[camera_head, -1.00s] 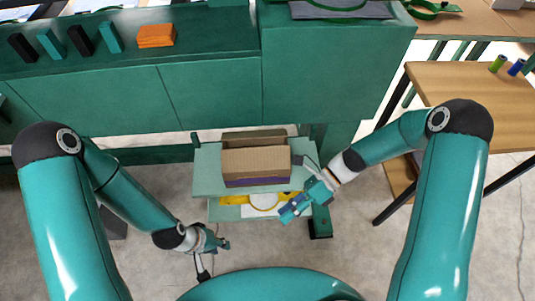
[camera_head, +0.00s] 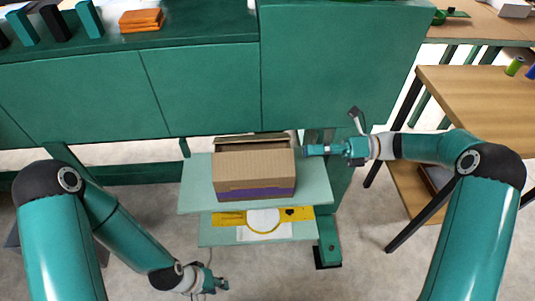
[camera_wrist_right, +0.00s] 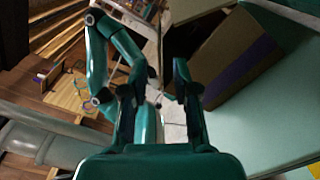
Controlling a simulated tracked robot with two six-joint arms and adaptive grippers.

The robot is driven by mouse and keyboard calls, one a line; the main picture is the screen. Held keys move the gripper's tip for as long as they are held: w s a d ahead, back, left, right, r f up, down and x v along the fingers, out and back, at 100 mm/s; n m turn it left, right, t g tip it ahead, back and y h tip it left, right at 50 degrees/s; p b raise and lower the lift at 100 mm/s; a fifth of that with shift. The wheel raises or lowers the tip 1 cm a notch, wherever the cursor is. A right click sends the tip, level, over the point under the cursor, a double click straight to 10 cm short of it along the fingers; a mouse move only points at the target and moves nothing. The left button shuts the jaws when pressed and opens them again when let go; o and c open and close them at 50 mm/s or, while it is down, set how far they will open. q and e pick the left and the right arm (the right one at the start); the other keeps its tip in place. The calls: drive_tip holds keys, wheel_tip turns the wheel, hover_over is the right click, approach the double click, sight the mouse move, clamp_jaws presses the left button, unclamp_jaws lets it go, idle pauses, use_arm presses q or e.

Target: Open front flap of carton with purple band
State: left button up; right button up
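The brown cardboard carton (camera_head: 254,172) with a purple band (camera_head: 268,193) low on its near side stands on the pale green shelf. A flap edge (camera_head: 250,140) shows along its far side; I cannot tell clearly how the front flap lies. My right gripper (camera_head: 308,151) is level with the carton's upper right corner, just beside it. In the right wrist view its two fingers (camera_wrist_right: 157,88) are spread with nothing between them, and the carton (camera_wrist_right: 238,50) is to their right. My left gripper (camera_head: 222,284) is low, left of and in front of the shelf; its fingers are too small to judge.
The pale green shelf (camera_head: 195,190) has a lower shelf (camera_head: 215,236) with a yellow item (camera_head: 298,214) and a white round one. A green cabinet (camera_head: 200,95) stands behind. A wooden table (camera_head: 470,95) is at the right. The shelf beside the carton is clear.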

sight(267, 152)
drive_tip(key=a+b, duration=0.1)
drive_tip(key=a, duration=1)
drive_tip(key=shift+a, duration=0.35)
clamp_jaws()
